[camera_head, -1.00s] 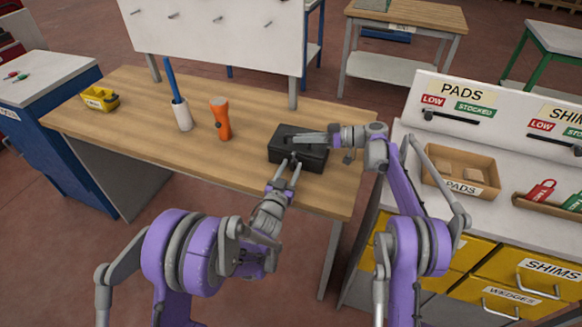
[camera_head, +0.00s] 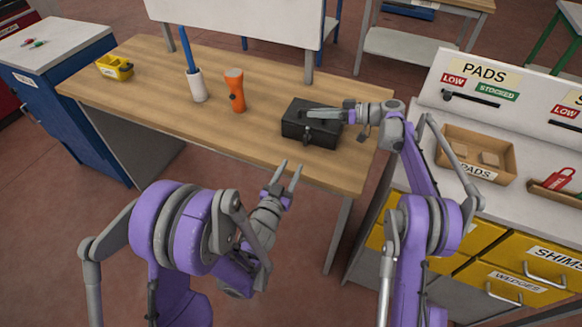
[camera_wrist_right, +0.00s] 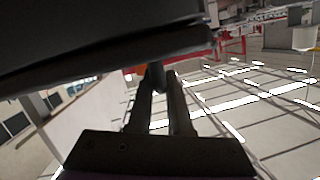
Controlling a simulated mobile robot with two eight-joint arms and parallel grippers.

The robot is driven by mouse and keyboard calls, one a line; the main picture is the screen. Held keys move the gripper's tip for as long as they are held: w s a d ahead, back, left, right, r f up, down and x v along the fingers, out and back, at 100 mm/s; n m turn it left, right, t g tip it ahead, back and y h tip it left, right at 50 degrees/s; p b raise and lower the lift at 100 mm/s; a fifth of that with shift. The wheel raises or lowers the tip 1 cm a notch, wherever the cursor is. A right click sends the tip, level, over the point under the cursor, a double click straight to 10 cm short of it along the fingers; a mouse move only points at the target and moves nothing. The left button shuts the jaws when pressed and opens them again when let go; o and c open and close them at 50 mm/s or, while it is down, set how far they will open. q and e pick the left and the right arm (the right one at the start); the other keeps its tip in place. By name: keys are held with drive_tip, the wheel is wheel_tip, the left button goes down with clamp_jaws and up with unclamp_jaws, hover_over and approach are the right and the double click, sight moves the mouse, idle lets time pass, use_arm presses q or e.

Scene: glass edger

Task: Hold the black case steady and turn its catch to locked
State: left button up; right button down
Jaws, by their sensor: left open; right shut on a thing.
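The black case (camera_head: 297,127) sits near the front right edge of the wooden bench. Its catch (camera_head: 307,136) is a small dark piece on the front face, seeming to point downward; the picture is too small to read its setting. My right gripper (camera_head: 313,114) reaches over the case top from the right and is shut on a part of it, likely its handle. In the right wrist view the fingers (camera_wrist_right: 158,80) close on a dark post beside the case's dark body (camera_wrist_right: 100,45). My left gripper (camera_head: 289,167) is open and empty, in front of the case and apart from it.
An orange flashlight (camera_head: 236,92), a white cup (camera_head: 197,87) with a blue stick and a yellow bin (camera_head: 115,68) stand left of the case. A counter with a cardboard pads box (camera_head: 470,172) is at the right. The bench between flashlight and case is clear.

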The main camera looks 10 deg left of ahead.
drive_tip(key=c, duration=0.8)
unclamp_jaws()
drive_tip(key=shift+o, duration=0.2)
